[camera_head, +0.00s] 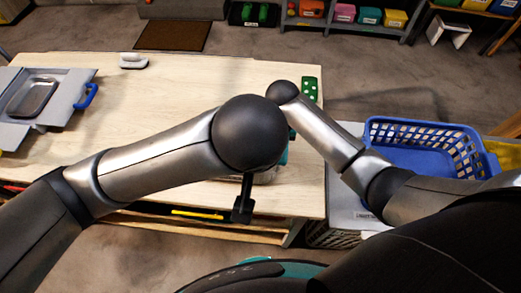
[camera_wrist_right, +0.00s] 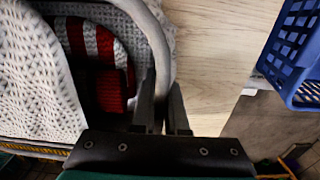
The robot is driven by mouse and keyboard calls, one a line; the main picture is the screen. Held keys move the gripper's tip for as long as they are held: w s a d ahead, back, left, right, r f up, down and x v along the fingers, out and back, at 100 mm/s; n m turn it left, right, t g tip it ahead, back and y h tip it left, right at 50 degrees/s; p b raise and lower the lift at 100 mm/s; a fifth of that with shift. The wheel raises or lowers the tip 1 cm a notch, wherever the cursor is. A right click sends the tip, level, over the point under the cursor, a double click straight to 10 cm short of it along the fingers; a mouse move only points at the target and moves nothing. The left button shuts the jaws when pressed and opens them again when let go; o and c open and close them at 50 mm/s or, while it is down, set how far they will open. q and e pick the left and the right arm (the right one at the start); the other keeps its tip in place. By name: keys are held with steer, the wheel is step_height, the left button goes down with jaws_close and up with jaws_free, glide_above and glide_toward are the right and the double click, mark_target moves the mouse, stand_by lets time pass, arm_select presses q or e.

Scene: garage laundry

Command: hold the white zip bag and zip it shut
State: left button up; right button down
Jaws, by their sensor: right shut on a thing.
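The white zip bag (camera_wrist_right: 35,80) fills the left of the right wrist view, with a woven-looking surface. Its top is open, and a red and white striped thing (camera_wrist_right: 106,60) shows inside. My right gripper (camera_wrist_right: 163,98) is shut on the bag's pale raised rim, at the right side of the opening. I cannot make out a zip pull between the fingers. In the head view my arms hide nearly all of the bag. A dark part at the end of my left arm (camera_head: 243,205), seemingly the left gripper, hangs by the table's front edge; its jaws cannot be made out.
The bag is at the front of a pale wooden table (camera_head: 180,90). A blue basket (camera_head: 425,155) stands to the right. A grey case (camera_head: 60,110) with a blue handle and a metal tray lies at left. A white-handled thing (camera_head: 133,61) and a green dotted block (camera_head: 310,88) lie farther back.

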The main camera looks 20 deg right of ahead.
steer(key=shift+s+f, duration=0.1)
steer(key=c, duration=0.9)
jaws_free()
steer(key=shift+o, duration=0.2)
